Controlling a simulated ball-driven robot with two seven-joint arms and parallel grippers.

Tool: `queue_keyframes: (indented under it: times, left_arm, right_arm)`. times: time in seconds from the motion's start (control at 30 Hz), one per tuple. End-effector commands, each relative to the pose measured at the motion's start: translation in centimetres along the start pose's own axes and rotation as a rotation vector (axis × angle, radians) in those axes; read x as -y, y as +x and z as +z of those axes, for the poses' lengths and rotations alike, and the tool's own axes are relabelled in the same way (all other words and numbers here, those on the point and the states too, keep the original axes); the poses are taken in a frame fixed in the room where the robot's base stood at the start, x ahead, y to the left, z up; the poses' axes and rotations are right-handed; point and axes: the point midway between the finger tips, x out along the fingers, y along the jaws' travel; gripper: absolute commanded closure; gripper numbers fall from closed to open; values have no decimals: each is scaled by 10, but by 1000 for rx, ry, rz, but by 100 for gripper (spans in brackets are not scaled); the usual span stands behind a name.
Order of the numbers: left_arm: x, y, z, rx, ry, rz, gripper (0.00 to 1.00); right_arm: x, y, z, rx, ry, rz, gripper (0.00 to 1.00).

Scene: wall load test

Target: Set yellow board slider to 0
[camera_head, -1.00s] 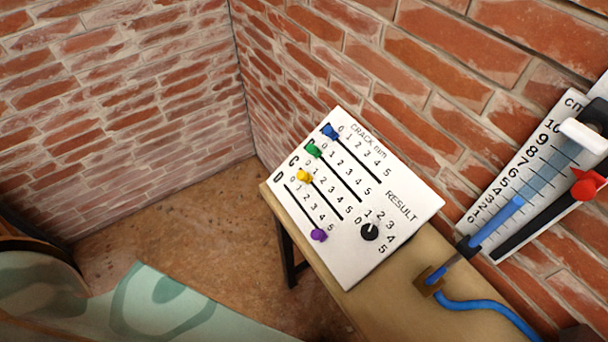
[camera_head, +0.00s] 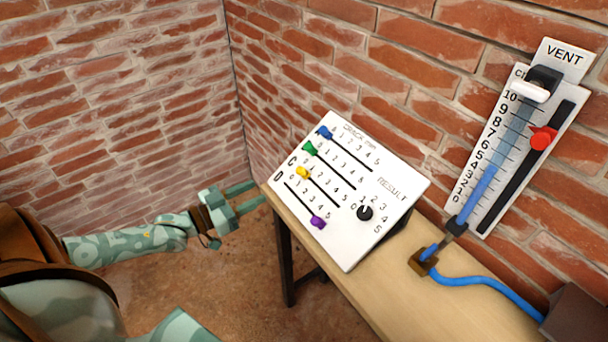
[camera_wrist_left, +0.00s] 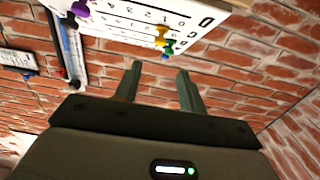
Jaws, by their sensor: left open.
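The white board (camera_head: 345,235) stands tilted on a wooden table and carries coloured sliders. The yellow slider (camera_head: 303,173) is at the upper-left, low-number end of its slot in row C; I cannot read its exact value. It also shows in the left wrist view (camera_wrist_left: 161,36), beyond the fingers. My left gripper (camera_head: 258,194) is open and empty, left of the board's left edge and apart from the yellow slider. Its two fingers also show in the left wrist view (camera_wrist_left: 160,70), with nothing between them. My right gripper is not in view.
Blue (camera_head: 325,132) and green (camera_head: 310,148) sliders sit at their upper-left ends; the purple slider (camera_head: 318,222) is at its lower-right end. A black knob (camera_head: 365,213) is beside them. A gauge with a red pointer (camera_head: 543,138) hangs on the brick wall. A blue hose (camera_head: 490,283) crosses the table.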

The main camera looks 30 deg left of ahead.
Motion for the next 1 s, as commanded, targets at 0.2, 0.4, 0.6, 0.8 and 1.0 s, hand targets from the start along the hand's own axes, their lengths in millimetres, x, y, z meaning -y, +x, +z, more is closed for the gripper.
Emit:
queue_keyframes:
  times: [0.2,0.4,0.6,0.8,1.0]
  left_arm:
    - [0,54,2,-4,4,0,59]
    - [0,103,3,-1,2,-1,59]
    - [0,135,3,1,3,-1,59]
    - [0,146,2,4,4,-1,59]
    - [0,147,2,4,4,-1,59]
  right_arm:
    - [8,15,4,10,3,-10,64]
    - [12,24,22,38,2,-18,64]
    - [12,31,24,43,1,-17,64]
    - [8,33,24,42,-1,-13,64]
    - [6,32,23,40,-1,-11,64]
